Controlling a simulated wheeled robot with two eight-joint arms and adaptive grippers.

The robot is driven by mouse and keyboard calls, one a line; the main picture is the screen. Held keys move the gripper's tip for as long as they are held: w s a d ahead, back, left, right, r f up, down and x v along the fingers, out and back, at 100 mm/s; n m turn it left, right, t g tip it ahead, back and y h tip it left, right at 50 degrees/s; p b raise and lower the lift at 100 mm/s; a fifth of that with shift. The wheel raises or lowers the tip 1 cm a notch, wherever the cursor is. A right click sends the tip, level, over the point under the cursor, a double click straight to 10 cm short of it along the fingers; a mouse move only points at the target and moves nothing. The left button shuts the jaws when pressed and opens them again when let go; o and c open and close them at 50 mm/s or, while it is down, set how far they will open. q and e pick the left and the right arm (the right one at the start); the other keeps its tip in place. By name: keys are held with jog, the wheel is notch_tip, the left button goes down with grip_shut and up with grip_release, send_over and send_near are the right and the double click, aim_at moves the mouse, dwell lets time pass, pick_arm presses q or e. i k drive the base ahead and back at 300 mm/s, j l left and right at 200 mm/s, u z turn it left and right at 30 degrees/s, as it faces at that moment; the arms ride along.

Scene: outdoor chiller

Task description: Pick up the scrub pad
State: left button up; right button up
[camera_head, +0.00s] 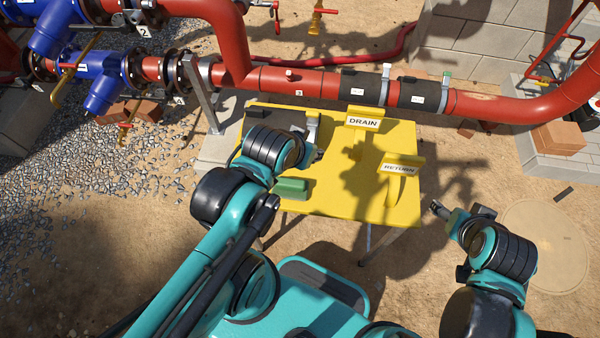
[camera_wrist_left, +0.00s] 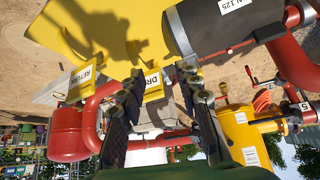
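The scrub pad appears to be the green block (camera_head: 292,188) lying on the near left part of the yellow table (camera_head: 335,203) in the head view. My left gripper (camera_head: 318,155) is above the table, just beyond and to the right of the green block, apart from it. In the left wrist view, the fingers of my left gripper (camera_wrist_left: 162,95) are spread, with no object between their tips. A green surface fills the bottom edge there; I cannot tell what it is. My right gripper (camera_head: 437,207) is off the table's right side, too small to read.
A DRAIN sign (camera_head: 363,123) and a RETURN sign (camera_head: 400,168) stand on the table. Red pipe (camera_head: 470,105) with black sleeves runs behind the table. Bare ground lies to the right.

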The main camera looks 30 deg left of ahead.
aim_at(288, 189)
jog(key=l+u, duration=0.1)
jog(key=u, duration=1.15)
